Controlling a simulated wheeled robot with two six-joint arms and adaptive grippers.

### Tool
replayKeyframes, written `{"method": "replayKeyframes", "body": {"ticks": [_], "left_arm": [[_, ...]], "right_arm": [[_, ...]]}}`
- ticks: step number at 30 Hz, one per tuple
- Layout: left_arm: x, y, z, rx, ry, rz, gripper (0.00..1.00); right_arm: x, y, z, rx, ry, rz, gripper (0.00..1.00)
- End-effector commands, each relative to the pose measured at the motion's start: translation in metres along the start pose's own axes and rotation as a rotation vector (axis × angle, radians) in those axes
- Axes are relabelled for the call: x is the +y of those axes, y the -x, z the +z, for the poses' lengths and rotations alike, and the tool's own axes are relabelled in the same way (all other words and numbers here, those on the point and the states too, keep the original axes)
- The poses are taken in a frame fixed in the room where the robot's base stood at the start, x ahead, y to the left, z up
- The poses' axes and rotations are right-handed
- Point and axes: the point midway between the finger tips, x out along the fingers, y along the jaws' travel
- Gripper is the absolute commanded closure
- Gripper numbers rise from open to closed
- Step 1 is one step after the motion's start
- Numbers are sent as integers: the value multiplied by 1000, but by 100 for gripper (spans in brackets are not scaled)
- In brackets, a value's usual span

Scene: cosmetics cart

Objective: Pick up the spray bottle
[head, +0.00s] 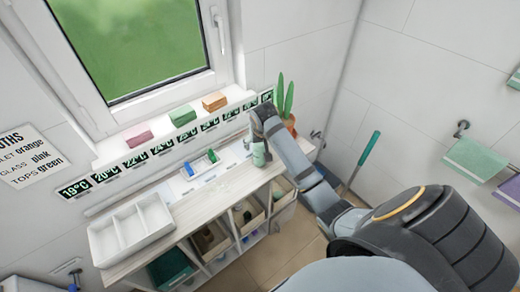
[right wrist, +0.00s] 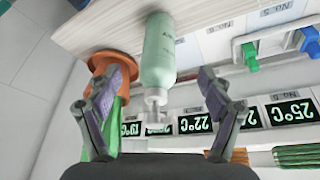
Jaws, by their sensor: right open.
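The spray bottle (head: 259,157) is pale green and stands upright on the right part of the cart's top. In the right wrist view, which is upside down, the bottle (right wrist: 159,50) has a white spray head (right wrist: 156,105) hanging toward my palm. My right gripper (head: 260,137) is above the bottle in the head view. In the right wrist view its fingers (right wrist: 157,98) are open, one on each side of the spray head, with gaps visible on both sides. My left gripper is not in view.
An orange pot (right wrist: 100,62) with a green cactus (head: 285,95) stands close beside the bottle. A small white tray (head: 200,172) with blue and green items is left of it. A white divided box (head: 131,229) is at the cart's left end. Temperature labels line the wall behind.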

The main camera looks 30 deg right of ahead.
Motion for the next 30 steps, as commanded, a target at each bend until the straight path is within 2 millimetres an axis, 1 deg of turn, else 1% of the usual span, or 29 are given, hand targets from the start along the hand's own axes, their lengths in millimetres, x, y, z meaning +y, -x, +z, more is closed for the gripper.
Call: {"method": "replayKeyframes", "body": {"ticks": [1,4,6,9,11,15,19,21,25,27,30], "left_arm": [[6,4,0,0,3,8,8],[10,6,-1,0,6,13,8],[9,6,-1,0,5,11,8],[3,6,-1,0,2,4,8],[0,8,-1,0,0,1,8],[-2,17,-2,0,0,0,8],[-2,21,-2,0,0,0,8],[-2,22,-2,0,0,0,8],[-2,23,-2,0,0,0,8],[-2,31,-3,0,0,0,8],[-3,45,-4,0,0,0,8]], "right_arm": [[1,19,-18,15,-27,2,20],[4,45,-40,25,-75,6,20],[6,56,-48,27,-96,7,20],[7,58,-49,25,-104,10,20],[6,55,-49,24,-104,10,20],[7,32,-49,21,-104,11,20],[7,12,-50,24,-104,9,20],[7,7,-50,25,-103,9,20],[7,4,-50,25,-103,9,20],[8,-1,-49,22,-103,10,20],[9,-18,-47,20,-102,11,20]]}}
